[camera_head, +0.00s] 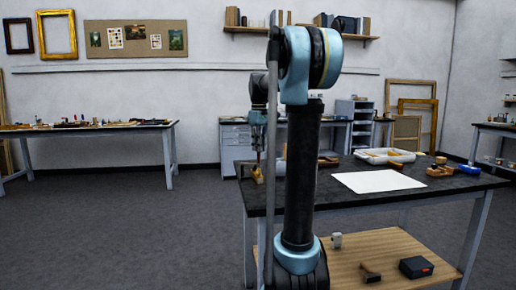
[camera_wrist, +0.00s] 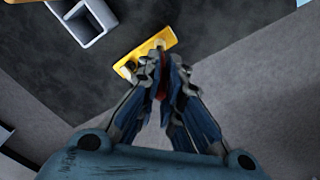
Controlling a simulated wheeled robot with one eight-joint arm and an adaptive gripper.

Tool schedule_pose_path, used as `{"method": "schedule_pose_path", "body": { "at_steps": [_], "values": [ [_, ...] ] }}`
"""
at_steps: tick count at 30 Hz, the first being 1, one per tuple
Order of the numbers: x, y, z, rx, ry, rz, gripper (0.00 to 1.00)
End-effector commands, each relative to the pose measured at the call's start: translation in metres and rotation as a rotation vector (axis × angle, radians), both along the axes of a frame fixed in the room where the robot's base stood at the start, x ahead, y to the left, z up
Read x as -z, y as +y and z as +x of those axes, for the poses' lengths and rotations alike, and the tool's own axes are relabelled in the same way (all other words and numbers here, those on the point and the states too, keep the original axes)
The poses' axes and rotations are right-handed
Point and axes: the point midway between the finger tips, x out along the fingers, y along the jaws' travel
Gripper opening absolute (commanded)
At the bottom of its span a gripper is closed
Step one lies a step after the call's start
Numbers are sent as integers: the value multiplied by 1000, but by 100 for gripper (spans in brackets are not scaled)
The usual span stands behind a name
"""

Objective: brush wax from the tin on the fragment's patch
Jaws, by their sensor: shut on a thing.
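The gilt fragment (camera_wrist: 148,48) is a yellow strip lying on the dark bench top just beyond my fingertips in the wrist view. A pale spot shows near its right end and a dark spot at its left end. In the head view it is a small gold piece (camera_head: 257,176) at the bench's left end. My gripper (camera_wrist: 161,82) is shut on a slim reddish thing, apparently the brush (camera_wrist: 162,90), mostly hidden by the fingers. In the head view my gripper (camera_head: 258,153) hangs above the fragment. I cannot tell whether the bristles touch it. I cannot clearly make out the tin.
A grey open box (camera_wrist: 82,22) stands left of the fragment. On the bench (camera_head: 290,197) lie a white sheet (camera_head: 378,181), a white tray (camera_head: 385,155) and several tools at the right. The bench edge runs close by the fragment. My arm hides part of the bench.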

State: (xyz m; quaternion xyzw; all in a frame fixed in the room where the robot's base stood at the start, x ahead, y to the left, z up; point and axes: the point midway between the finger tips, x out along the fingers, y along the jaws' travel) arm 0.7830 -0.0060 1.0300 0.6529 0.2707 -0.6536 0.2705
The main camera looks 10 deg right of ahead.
Motion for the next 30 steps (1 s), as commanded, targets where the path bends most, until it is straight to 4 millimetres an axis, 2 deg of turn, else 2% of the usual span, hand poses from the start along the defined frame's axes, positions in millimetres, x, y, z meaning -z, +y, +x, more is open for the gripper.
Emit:
{"method": "schedule_pose_path", "body": {
  "at_steps": [7, 17, 30],
  "values": [
    [0, -1, -17, 0, 0, 0, 0],
    [0, -1, -19, 0, 0, 0, 0],
    [-33, -1, -18, 0, 0, 0, 0]
  ]
}}
